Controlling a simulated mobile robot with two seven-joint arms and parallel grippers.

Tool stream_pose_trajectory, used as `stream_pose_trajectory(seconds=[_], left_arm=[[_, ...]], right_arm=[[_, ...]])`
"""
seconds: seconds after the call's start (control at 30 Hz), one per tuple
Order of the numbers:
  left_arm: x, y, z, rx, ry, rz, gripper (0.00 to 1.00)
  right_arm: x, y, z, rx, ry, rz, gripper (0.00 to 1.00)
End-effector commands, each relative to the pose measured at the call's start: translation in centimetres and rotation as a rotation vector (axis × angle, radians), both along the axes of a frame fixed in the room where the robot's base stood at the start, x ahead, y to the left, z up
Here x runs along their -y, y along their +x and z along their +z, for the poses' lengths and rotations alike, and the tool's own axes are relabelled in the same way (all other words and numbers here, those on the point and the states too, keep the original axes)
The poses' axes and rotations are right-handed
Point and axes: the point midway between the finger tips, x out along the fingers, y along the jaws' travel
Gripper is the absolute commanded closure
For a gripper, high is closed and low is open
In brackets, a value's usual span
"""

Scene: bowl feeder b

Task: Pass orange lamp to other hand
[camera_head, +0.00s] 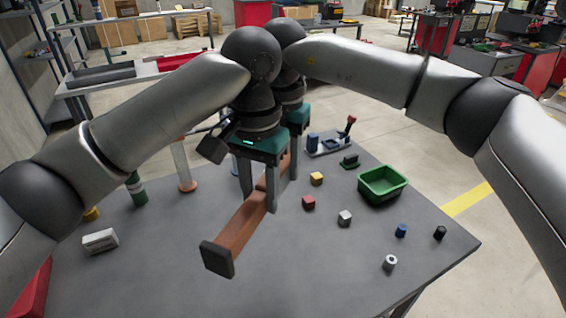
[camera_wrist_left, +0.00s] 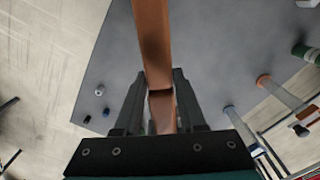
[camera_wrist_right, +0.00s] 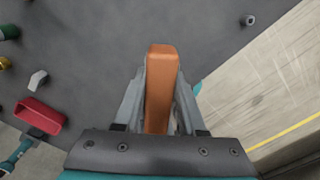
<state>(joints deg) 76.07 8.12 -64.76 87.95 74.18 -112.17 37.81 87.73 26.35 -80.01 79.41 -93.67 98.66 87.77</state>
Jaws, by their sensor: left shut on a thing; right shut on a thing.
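The orange lamp (camera_head: 240,226) is a long orange bar with a dark square end, held above the grey table and slanting toward the lower left in the head view. My left gripper (camera_head: 258,193) is shut on it around its middle. My right gripper (camera_head: 291,165), partly hidden behind the left one, is shut on its far part. The left wrist view shows the lamp (camera_wrist_left: 153,40) running up from between the fingers. In the right wrist view the lamp's orange end (camera_wrist_right: 161,75) sits between the fingers. Both grippers hold the lamp at once.
The grey table (camera_head: 330,265) holds a green bin (camera_head: 398,192) at the right, several small blocks, including a red one (camera_head: 308,202), and a white box (camera_head: 100,241) at the left. A pole with an orange base (camera_head: 187,185) stands behind. The front middle is clear.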

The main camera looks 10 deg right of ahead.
Motion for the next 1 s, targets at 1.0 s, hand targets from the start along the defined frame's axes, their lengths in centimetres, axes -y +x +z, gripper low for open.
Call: stream_pose_trajectory(seconds=[1.0], left_arm=[[0.1, 0.0, 6.2, 0.005, -0.002, -0.004, 0.25]], right_arm=[[-0.1, 0.0, 0.1, 0.002, 0.003, 0.0, 1.0]])
